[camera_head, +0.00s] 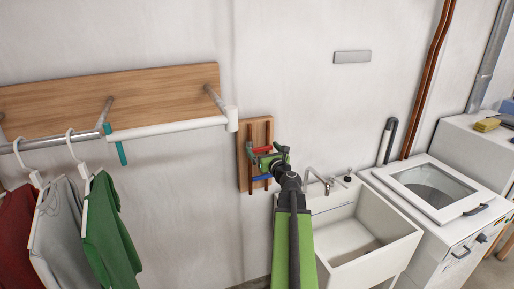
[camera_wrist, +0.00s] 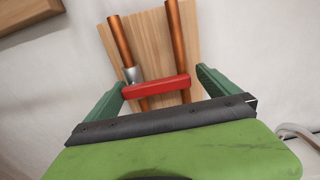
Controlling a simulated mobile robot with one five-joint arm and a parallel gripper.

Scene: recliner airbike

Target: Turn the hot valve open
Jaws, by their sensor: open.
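The hot valve's red lever (camera_wrist: 156,87) lies crosswise over two copper pipes on a wooden board in the wrist view, with a grey fitting (camera_wrist: 133,74) at its left end. In the head view my gripper (camera_head: 268,158) is in front of the board and hides part of the valves.
A white sink (camera_head: 395,232) with a faucet (camera_head: 318,180) stands right of my arm, beside a white washer (camera_head: 432,187). A clothes rail (camera_head: 165,131) with hanging shirts is at the left. Bare wall lies between the shirts and the board (camera_head: 244,180).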

